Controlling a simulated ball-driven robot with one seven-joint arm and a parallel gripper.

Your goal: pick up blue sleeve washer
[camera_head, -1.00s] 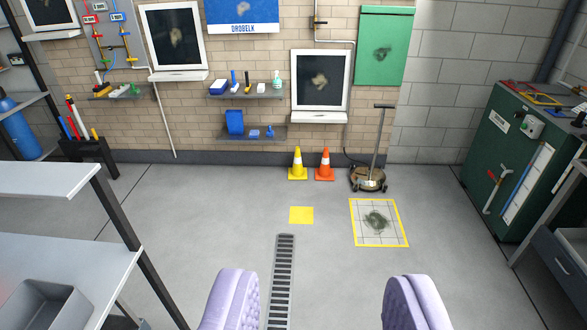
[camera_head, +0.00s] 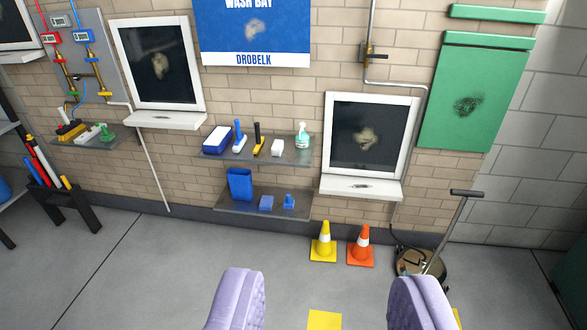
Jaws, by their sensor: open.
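Several blue items stand on two grey wall shelves, small in view, so I cannot tell for sure which is the blue sleeve washer. On the upper shelf, an upright blue-handled tool with a pale base (camera_head: 239,137) looks most like it. Beside it on the left is a blue and white block (camera_head: 216,139). The lower shelf holds a blue bin (camera_head: 240,184), a small blue block (camera_head: 266,202) and a small blue piece with a knob (camera_head: 289,202). My gripper (camera_head: 328,305) shows two lilac padded fingers, wide apart and empty, well short of the shelves.
The upper shelf (camera_head: 215,155) also holds a black and yellow tool, a white block and a pump bottle (camera_head: 302,137). Yellow (camera_head: 323,243) and orange (camera_head: 361,247) cones and a floor machine (camera_head: 420,265) stand by the wall. The floor before the shelves is clear.

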